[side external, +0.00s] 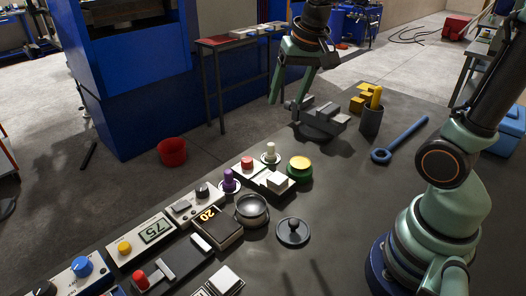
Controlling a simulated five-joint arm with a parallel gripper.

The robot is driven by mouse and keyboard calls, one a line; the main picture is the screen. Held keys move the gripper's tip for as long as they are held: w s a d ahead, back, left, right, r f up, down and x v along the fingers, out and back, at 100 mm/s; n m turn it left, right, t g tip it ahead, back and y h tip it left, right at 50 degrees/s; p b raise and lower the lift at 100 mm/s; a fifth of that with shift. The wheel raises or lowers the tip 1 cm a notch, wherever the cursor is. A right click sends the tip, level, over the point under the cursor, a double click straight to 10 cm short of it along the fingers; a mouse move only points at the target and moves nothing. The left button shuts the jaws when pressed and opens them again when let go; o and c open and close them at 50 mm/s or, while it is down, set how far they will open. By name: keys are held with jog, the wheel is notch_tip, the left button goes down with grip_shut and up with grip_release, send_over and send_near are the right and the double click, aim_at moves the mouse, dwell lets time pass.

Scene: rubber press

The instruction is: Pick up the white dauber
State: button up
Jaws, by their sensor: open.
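A small white upright peg with a round base, which looks like the white dauber (270,149), stands near the middle of the dark table by its far-left edge. My gripper (288,101) hangs above the table's far end, up and to the right of the white dauber. Its fingers point down, apart and empty. A clear gap lies between them and the dauber. The far side of the dauber's base is hidden.
A purple peg (229,182) stands left of the dauber, a red-topped piece (247,163) just beside it, and a yellow-topped round button (299,166) to its right. A grey vise-like block (322,121), a dark cup (371,122) and a blue ring-ended tool (402,140) lie farther right.

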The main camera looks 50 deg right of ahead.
jog(key=w+d+f+m+g, duration=0.2)
jog(key=w+d+f+m, duration=0.25)
jog(key=w+m, duration=0.2)
jog(key=m+g, duration=0.1)
jog(key=m, duration=0.3)
send_over(271, 144)
notch_tip(271, 144, down, 6)
jog(key=shift+n, duration=0.25)
notch_tip(271, 144, down, 13)
jog(key=shift+r, duration=0.2)
grip_shut()
